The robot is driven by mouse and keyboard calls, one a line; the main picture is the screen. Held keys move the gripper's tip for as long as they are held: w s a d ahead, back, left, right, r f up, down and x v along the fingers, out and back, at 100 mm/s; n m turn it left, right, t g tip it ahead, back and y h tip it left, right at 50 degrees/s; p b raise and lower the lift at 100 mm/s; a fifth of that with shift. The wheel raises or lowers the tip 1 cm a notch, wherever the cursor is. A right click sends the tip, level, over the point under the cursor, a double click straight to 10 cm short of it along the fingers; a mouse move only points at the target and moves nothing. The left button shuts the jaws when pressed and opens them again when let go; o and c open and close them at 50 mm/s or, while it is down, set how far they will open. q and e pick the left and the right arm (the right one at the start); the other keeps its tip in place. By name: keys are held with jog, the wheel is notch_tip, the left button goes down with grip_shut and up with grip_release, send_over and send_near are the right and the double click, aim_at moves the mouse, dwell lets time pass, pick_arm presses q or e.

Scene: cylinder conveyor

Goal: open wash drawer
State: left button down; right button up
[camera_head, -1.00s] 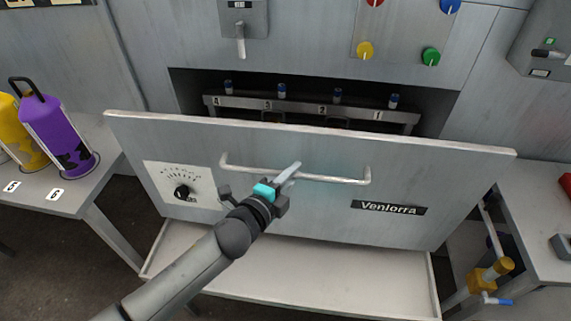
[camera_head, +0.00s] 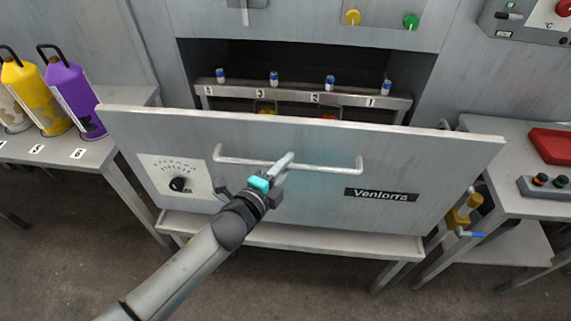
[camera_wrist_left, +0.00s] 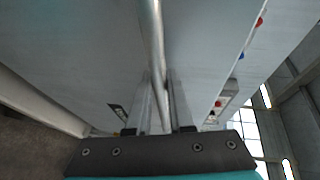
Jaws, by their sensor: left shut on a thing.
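The wash drawer (camera_head: 300,205) is a wide grey front panel with a "Venlorra" label and a dial at its left. It stands out from the machine, with a dark opening behind its top edge. Its metal bar handle (camera_head: 335,170) runs across the upper front. My left gripper (camera_head: 284,164) is shut on the handle, left of the panel's middle. In the left wrist view the handle bar (camera_wrist_left: 153,45) passes between the two fingers (camera_wrist_left: 160,115). My right gripper is not in view.
Behind the panel is a rack (camera_head: 300,98) with several blue-capped pegs and numbers. Yellow and purple bottles (camera_head: 72,97) stand on a table at left. A table with a red tray (camera_head: 552,146) and a button box (camera_head: 548,187) stands at right. Floor in front is clear.

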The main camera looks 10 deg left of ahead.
pick_arm(q)
jog(key=c, duration=0.8)
grip_release()
jog(key=v, duration=1.5)
jog(key=shift+p, duration=0.4)
jog(key=shift+a, duration=0.1)
